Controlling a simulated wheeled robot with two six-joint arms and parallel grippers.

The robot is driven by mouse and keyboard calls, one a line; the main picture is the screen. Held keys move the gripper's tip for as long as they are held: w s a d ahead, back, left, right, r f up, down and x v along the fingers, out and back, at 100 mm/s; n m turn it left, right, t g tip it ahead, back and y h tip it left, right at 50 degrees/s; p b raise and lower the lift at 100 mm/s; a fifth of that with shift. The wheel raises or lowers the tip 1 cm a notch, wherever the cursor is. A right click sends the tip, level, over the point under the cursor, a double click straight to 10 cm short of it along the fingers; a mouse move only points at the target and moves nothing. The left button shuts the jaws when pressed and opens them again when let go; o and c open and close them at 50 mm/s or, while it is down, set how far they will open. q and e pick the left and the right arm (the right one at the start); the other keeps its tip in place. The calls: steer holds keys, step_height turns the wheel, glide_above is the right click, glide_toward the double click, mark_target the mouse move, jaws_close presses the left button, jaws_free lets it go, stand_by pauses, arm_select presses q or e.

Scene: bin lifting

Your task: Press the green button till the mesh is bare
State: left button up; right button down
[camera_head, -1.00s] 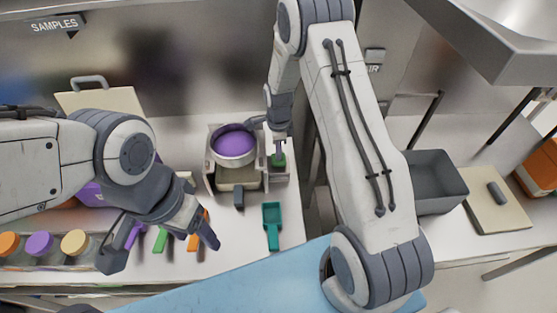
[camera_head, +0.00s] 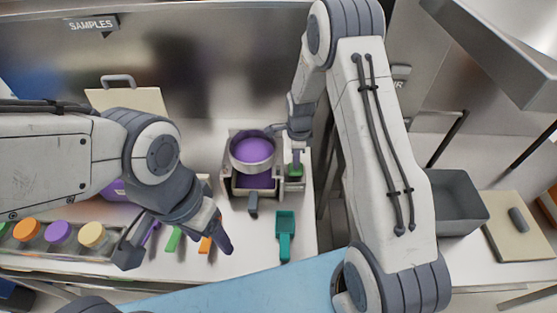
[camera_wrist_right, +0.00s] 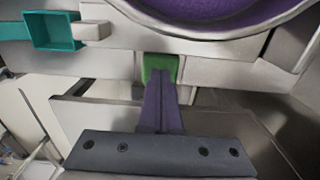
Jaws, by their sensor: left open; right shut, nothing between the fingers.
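A sifter machine (camera_head: 229,185) stands on the bench with a round sieve (camera_head: 270,162) on top. Purple powder (camera_head: 252,147) covers the middle of the sieve, so the mesh is hidden. Below it, the receiving tray shows purple (camera_head: 255,181) inside. The green button (camera_head: 295,171) is on the machine's right side and shows in the right wrist view (camera_wrist_right: 160,64). My right gripper (camera_head: 297,157) is shut and empty, its fingertips at the button; how far it is pressed I cannot tell. My left gripper (camera_head: 178,244) is open and empty over the bench's front left.
A teal scoop (camera_head: 286,235) lies in front of the machine. Jars with orange, purple and cream lids (camera_head: 60,232) stand at the left. Coloured tools lie beneath my left gripper. A grey bin (camera_head: 458,198) and a board (camera_head: 505,242) are at the right.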

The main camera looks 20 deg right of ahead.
steer(key=shift+f, duration=0.1)
stand_by(0.3)
stand_by(0.8)
stand_by(1.1)
stand_by(0.4)
steer(key=shift+f+b, duration=0.55)
steer(key=shift+f, duration=0.1)
steer(key=shift+r+p, duration=0.55)
steer(key=shift+r, duration=0.2)
steer(key=shift+f, duration=0.1)
